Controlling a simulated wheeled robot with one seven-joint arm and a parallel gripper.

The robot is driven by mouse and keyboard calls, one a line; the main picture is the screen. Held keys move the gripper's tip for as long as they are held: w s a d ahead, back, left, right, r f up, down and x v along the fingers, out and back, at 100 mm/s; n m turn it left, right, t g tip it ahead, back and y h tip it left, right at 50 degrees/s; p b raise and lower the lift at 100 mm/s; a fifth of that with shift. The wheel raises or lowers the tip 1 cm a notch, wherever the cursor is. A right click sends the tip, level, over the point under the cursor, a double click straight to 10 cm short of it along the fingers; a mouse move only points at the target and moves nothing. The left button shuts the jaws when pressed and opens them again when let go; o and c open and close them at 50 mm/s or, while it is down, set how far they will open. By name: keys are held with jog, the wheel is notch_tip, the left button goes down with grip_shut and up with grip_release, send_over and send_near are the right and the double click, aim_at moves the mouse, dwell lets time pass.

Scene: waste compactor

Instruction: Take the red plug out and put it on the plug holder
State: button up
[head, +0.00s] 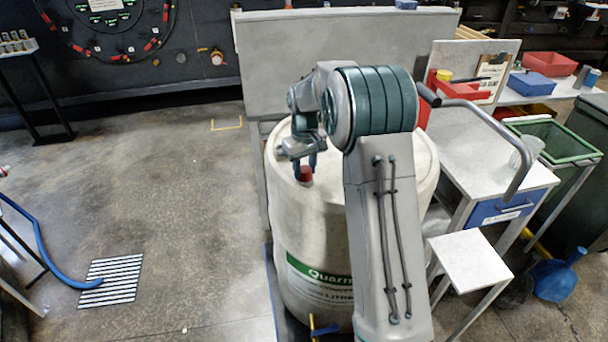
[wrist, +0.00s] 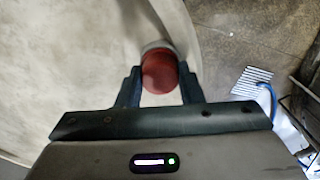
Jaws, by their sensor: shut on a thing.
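The red plug (head: 306,174) is at the left side of the top of a large off-white drum (head: 318,225) with a green label. In the wrist view the round red plug (wrist: 159,72) sits between the two fingers, with a pale grey ring at its far edge. My gripper (head: 305,163) points down over the drum top and is shut on the plug. In the wrist view both fingers of my gripper (wrist: 160,85) flank the plug. I cannot tell whether the plug is still seated in the drum. I cannot pick out the plug holder.
A grey panel (head: 345,62) stands behind the drum. To the right are a white worktable (head: 500,178) with a curved grey handle, a small white stool (head: 468,258) and a green-rimmed bin (head: 560,142). The floor left of the drum is open, with a striped grate (head: 112,279).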

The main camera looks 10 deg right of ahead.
jog(key=shift+f+n, duration=0.1)
jog(key=shift+n, duration=0.3)
jog(key=n, duration=0.5)
jog(key=shift+p, duration=0.3)
jog(key=n+p, duration=0.1)
jog(key=n, duration=0.4)
jog(key=o, duration=1.2)
jog(key=shift+c, duration=0.2)
jog(key=shift+c, duration=0.5)
